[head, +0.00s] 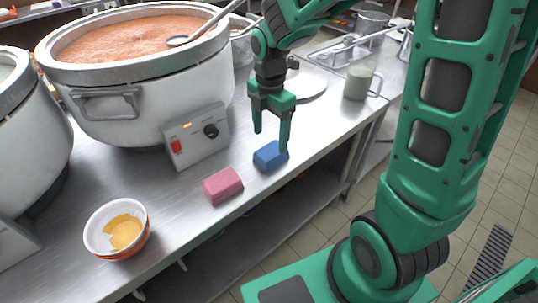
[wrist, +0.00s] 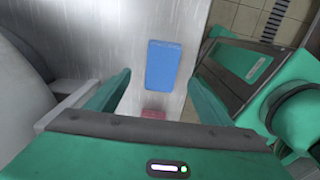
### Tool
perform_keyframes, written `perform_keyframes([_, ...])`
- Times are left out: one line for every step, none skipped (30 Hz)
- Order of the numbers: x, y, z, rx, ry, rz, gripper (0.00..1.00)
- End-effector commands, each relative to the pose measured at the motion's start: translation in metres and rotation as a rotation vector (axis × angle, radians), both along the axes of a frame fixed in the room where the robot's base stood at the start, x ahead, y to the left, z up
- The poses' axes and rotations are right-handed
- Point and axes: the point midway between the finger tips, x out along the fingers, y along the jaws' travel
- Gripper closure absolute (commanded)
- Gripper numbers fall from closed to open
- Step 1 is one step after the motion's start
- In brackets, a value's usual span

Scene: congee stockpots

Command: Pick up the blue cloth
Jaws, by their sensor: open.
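The blue cloth (head: 268,157) is a small folded block lying on the steel counter near its front edge. It also shows in the wrist view (wrist: 164,64), lying lengthwise just beyond my fingers. My gripper (head: 270,141) is open and empty, pointing down over the counter. In the head view one finger overlaps the right side of the blue cloth, and the other is to its upper left. In the wrist view the cloth shows between the lines of the two fingers (wrist: 158,95). I cannot tell whether a finger touches it.
A pink folded cloth (head: 223,186) lies to the left of the blue one. A large stockpot of orange congee (head: 140,85) with a control box (head: 196,138) stands behind. A bowl (head: 100,228) is at front left, and a pale green mug (head: 358,84) at back right.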

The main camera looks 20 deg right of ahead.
Motion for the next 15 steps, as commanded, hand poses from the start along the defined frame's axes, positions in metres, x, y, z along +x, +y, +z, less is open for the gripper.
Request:
perform_keyframes([-0.001, 0.0, -0.006, 0.0, 0.003, 0.0, 0.27])
perform_keyframes([-0.001, 0.0, -0.009, 0.0, 0.003, -0.001, 0.27])
perform_keyframes([-0.001, 0.0, -0.012, 0.0, 0.001, -0.001, 0.27])
perform_keyframes([-0.001, 0.0, -0.013, 0.0, 0.001, -0.001, 0.27])
perform_keyframes([-0.001, 0.0, -0.014, 0.0, 0.001, -0.001, 0.27])
perform_keyframes([-0.001, 0.0, -0.016, -0.001, 0.002, -0.002, 0.27])
perform_keyframes([-0.001, -0.001, -0.018, -0.001, 0.002, -0.002, 0.27])
perform_keyframes([-0.001, -0.001, -0.021, -0.001, 0.002, -0.002, 0.27])
perform_keyframes([-0.001, -0.001, -0.025, -0.001, 0.003, -0.002, 0.27])
perform_keyframes([-0.002, -0.002, -0.029, -0.001, 0.004, -0.003, 0.27])
perform_keyframes([-0.002, -0.002, -0.033, -0.001, 0.004, -0.003, 0.27])
perform_keyframes([-0.002, -0.003, -0.039, -0.001, 0.004, -0.003, 0.27])
perform_keyframes([-0.003, -0.003, -0.044, -0.002, 0.005, -0.003, 0.27])
perform_keyframes([-0.003, -0.004, -0.048, -0.001, 0.004, -0.003, 0.27])
perform_keyframes([-0.002, -0.003, -0.053, -0.001, 0.004, -0.003, 0.27])
